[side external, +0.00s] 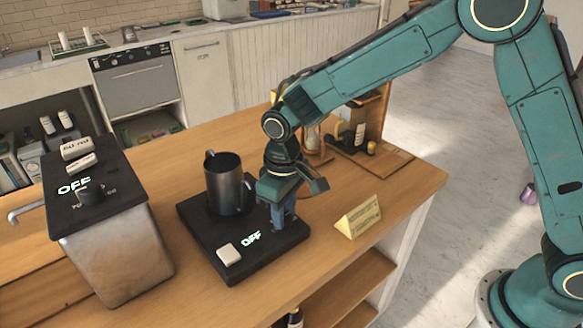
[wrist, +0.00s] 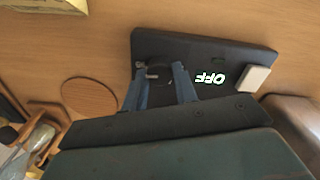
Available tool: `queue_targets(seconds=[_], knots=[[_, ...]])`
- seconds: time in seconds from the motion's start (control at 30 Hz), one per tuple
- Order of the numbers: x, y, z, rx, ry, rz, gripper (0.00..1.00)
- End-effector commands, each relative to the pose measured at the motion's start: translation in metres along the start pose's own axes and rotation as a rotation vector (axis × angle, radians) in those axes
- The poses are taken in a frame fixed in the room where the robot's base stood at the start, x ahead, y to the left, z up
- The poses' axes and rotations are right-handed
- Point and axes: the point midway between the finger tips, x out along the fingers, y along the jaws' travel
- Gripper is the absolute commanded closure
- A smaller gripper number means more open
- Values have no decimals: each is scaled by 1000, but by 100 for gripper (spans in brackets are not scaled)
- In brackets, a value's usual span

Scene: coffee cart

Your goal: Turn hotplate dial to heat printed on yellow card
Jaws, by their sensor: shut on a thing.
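The hotplate (side external: 205,238) is a flat black slab on the wooden cart top, with a lit "OFF" display (side external: 251,239) on its front part. A dark metal jug (side external: 226,182) stands upright on it. The hotplate dial (wrist: 158,73) is a small dark knob, seen in the wrist view between my fingers. My gripper (side external: 283,222) points down at the hotplate's right front corner, its blue fingers shut on the dial; it also shows in the wrist view (wrist: 159,82). The yellow card (side external: 358,217) stands tent-like to the right; its print is too small to read.
A pale block (side external: 229,254) sits on the hotplate left of the display. A metal box (side external: 115,250) with its own "OFF" display and knob stands to the left. A wooden stand (side external: 365,135) with bottles is behind my gripper. The cart top in front of the card is clear.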

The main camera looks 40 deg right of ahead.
Motion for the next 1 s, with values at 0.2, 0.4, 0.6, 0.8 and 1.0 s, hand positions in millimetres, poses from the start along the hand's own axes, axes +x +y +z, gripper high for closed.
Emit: queue_targets(seconds=[0.2,0.4,0.6,0.8,1.0], knots=[[-1,0,0,9,-1,0,94],[-1,0,0,8,-1,0,94],[0,0,0,7,-1,0,50],[0,0,0,7,0,0,50],[-7,0,0,7,2,0,50]])
